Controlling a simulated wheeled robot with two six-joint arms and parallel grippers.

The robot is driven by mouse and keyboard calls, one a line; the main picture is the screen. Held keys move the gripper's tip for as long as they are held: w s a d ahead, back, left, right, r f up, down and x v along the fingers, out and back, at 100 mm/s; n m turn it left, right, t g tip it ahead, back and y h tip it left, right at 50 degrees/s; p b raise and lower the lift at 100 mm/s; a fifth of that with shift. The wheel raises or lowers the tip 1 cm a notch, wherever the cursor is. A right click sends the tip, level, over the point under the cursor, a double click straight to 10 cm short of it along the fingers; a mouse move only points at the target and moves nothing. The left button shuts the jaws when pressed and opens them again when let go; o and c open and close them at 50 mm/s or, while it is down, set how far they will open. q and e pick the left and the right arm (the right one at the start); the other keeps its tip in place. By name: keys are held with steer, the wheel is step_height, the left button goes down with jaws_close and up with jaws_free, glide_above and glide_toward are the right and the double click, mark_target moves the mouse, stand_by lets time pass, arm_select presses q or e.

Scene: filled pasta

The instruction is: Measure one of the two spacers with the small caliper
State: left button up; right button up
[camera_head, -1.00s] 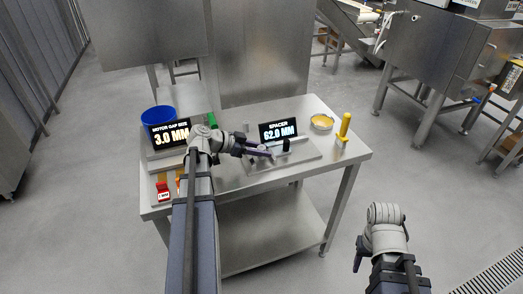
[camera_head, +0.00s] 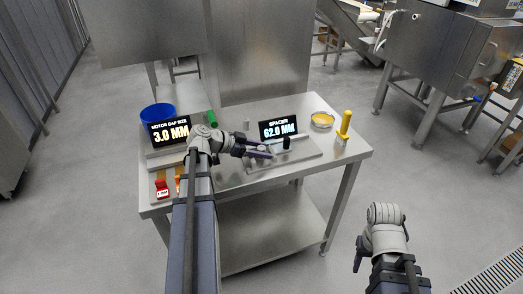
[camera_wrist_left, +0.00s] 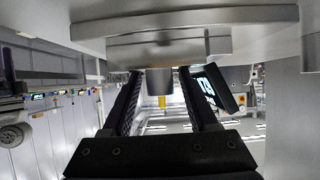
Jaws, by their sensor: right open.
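A small grey upright cylinder (camera_head: 247,124), which looks like a spacer, stands behind my left wrist. My left gripper (camera_head: 270,150) is over the grey plate (camera_head: 312,153) on the table, its fingers apart. A black upright piece (camera_head: 286,143) stands just past its tips, perhaps part of the small caliper; I cannot tell its full shape. In the left wrist view, a grey block (camera_wrist_left: 158,80) shows between the separated fingers; contact cannot be told. A second spacer is not clearly seen. My right gripper (camera_head: 358,258) hangs open and empty, away from the table.
The "SPACER 62.0 MM" display (camera_head: 278,130) stands behind the plate. Left are the "3.0 MM" display (camera_head: 171,131), a blue container (camera_head: 158,111) and a red tagged item (camera_head: 162,189). Right are a bowl with yellow contents (camera_head: 322,119) and a yellow-handled tool (camera_head: 345,123).

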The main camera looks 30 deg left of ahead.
arm_select(q)
steer(key=shift+o, duration=0.8)
steer(key=p+v, duration=0.3)
steer(key=v, duration=0.4)
steer(key=shift+s+a+r+p, duration=0.1)
steer(key=shift+a+r+p, duration=0.05)
steer(key=shift+p, duration=0.15)
steer(key=shift+s+a, duration=0.1)
steer(key=shift+s, duration=0.05)
